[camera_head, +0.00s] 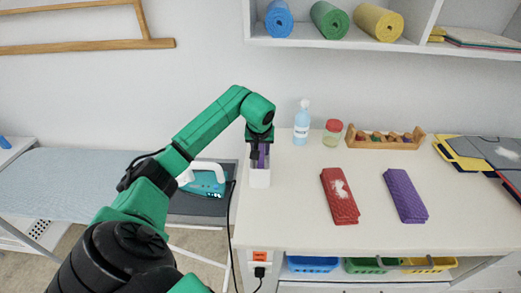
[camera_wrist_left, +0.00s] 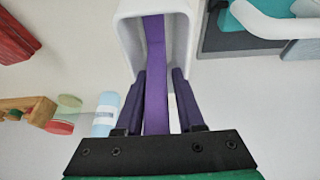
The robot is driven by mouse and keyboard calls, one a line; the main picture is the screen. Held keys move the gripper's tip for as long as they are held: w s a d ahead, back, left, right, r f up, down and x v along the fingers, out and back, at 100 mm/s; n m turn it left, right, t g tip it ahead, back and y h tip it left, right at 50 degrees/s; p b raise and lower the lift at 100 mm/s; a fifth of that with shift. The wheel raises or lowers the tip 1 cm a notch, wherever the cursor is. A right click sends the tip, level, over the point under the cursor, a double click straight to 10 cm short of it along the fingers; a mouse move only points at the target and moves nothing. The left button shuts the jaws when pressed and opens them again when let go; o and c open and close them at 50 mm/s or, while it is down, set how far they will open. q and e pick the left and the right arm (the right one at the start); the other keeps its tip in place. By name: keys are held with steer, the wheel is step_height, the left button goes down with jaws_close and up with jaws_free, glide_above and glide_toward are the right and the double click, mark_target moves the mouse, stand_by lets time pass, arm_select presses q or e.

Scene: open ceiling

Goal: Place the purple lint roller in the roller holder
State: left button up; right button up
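The purple lint roller (camera_wrist_left: 155,75) stands with its lower part inside the white roller holder (camera_head: 260,179), at the left edge of the table. In the left wrist view, it runs into the mouth of the holder (camera_wrist_left: 127,35), whose walls surround its end. My left gripper (camera_head: 259,154) is just above the holder. Its two fingers (camera_wrist_left: 159,88) are on either side of the roller, apart, with a gap to the roller on the right side; the left finger is very close to it. The holder hides the roller's lower end. My right gripper is not in view.
A shelf hangs above.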

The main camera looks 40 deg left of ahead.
arm_select(q)
steer(key=shift+r, duration=0.2)
steer(key=b+v, duration=0.1)
steer(key=v, duration=1)
steer(key=shift+d+r+b, duration=0.2)
steer(key=shift+r+b, duration=0.15)
steer(key=shift+b, duration=0.05)
steer(key=shift+s+f, duration=0.1)
